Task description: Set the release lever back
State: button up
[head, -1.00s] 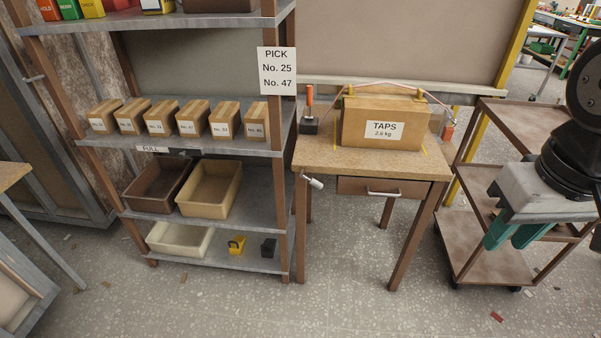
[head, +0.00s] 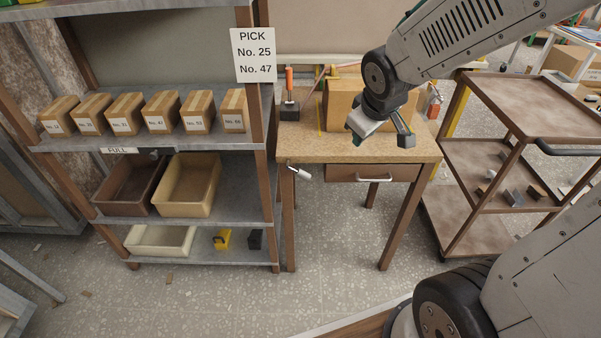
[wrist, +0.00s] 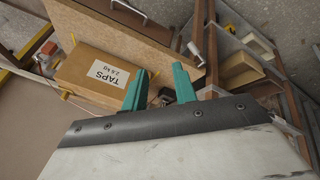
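An upright lever with an orange handle (head: 289,80) stands on a dark block at the back left of the wooden table (head: 310,149). A small white handle (head: 300,172) juts out at the table's front left corner; it also shows in the wrist view (wrist: 192,48). I cannot tell for certain which one is the release lever. My gripper (head: 388,135) is in front of the TAPS box (head: 340,104), to the right of both. In the wrist view my teal fingers (wrist: 160,88) are apart, with a dark block (wrist: 164,97) seen beyond the gap. Nothing is held.
A shelf unit (head: 262,150) with bins and small boxes stands close on the left. A brown trolley (head: 462,150) stands on the right. The floor before the table is clear.

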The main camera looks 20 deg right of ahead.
jog(key=w+a+f+n+t+y, duration=0.15)
jog(key=w+f+n, duration=0.25)
jog(key=w+f, duration=0.55)
jog(key=n+t+y, duration=0.2)
jog(key=n+y, duration=0.2)
jog(key=y, duration=0.1)
send_near(303, 173)
jog(key=x, duration=1.1)
grip_shut()
jog(key=shift+a, duration=0.1)
